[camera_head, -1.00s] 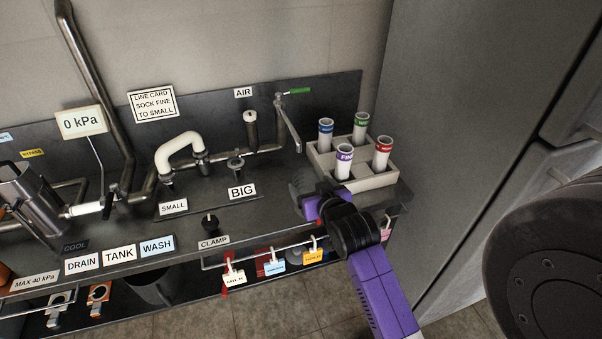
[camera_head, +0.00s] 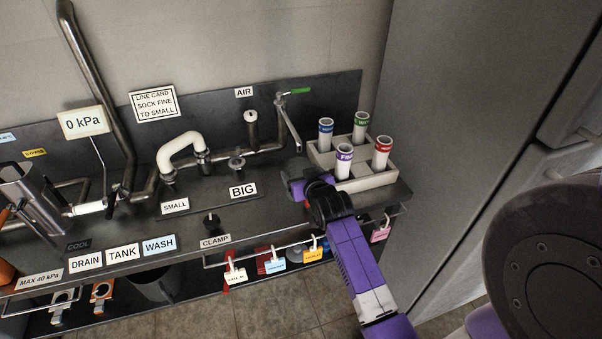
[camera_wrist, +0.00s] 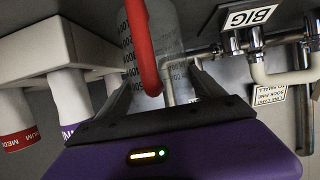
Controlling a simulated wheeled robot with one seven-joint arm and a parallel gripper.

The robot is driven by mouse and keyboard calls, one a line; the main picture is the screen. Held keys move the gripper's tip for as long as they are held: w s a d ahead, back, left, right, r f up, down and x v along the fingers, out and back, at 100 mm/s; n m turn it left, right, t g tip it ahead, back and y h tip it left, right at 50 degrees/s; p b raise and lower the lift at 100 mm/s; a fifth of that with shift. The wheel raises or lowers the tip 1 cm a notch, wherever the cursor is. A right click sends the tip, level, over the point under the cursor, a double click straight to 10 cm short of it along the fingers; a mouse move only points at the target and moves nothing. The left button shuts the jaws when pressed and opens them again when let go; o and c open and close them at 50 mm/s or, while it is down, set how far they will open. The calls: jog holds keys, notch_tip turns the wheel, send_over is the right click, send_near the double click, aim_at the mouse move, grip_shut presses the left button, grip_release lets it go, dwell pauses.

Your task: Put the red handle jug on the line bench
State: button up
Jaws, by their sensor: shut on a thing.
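The line bench (camera_head: 185,222) runs along the wall with pipes, valves and labels. My gripper (camera_head: 292,180) is over its right part, left of the white tube rack and right of the BIG label. In the wrist view my gripper (camera_wrist: 163,82) is shut on the red handle (camera_wrist: 141,45) of a see-through jug (camera_wrist: 172,45) with dark volume marks. The jug's body lies beyond the fingers. In the head view the jug is hardly visible, hidden by my gripper or too clear to make out. I cannot tell whether its base touches the bench.
The white rack (camera_head: 383,178) holds several capped tubes close to the right of my gripper. Tagged items (camera_head: 275,262) hang under the front edge. A tall grey cabinet (camera_head: 440,130) stands at the right.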

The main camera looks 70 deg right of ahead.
jog(key=shift+f, duration=0.1)
jog(key=o, duration=1.9)
